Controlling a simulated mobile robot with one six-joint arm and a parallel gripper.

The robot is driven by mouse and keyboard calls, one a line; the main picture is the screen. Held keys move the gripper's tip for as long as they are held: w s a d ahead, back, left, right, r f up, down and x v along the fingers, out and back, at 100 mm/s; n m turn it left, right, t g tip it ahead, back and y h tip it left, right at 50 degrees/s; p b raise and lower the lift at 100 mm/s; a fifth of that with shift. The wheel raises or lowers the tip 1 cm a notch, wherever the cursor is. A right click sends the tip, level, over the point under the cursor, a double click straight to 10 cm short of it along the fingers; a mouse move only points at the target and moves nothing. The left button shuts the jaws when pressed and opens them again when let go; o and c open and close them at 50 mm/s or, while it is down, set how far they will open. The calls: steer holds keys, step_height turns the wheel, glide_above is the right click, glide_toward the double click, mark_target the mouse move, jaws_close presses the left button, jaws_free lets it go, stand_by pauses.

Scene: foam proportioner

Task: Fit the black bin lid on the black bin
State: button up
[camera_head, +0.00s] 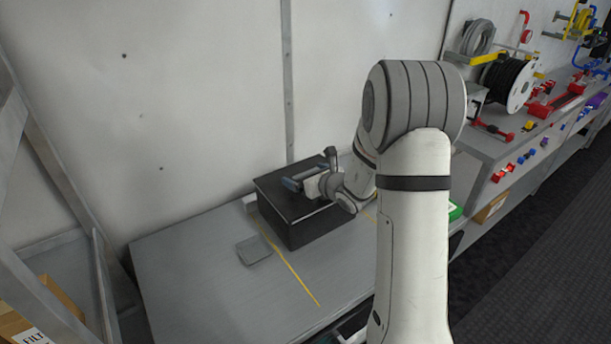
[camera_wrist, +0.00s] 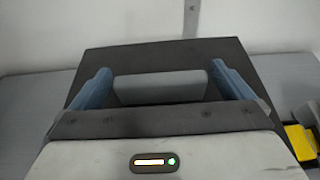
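The black bin (camera_head: 318,227) stands upright on the grey bench. The black bin lid (camera_head: 273,189) is over its top and looks level with the rim; I cannot tell whether it is fully seated. In the wrist view the lid (camera_wrist: 160,58) is a dark flat panel with a grey block handle (camera_wrist: 160,88). The near side of the lid is hidden behind my gripper.
A grey flat piece (camera_head: 254,250) lies left of the bin on the bench (camera_head: 200,275), near a yellow line (camera_head: 300,284). The white wall (camera_head: 200,100) rises close behind. A bench with a cable reel (camera_head: 508,84) and coloured fittings stands right. The bench's left part is clear.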

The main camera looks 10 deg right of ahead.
steer(key=shift+r+p, duration=0.8)
steer(key=shift+p, duration=0.3)
steer(key=b+v, duration=0.2)
steer(key=v, duration=0.9)
steer(key=s+a+r+n+g+y, duration=0.35)
steer(key=s+a+n+g, duration=0.45)
steer(key=s+a+n, duration=0.7)
steer(key=s+d+r+n+g+h, duration=0.1)
steer(key=s+d+n+h, duration=0.7)
steer(key=n, duration=0.8)
steer(key=s+d, duration=0.3)
steer(key=shift+s+r+n+g+h, duration=0.2)
steer(key=shift+r+n+g+h, duration=0.1)
steer(key=shift+g+h, duration=0.1)
steer(key=shift+d, duration=0.1)
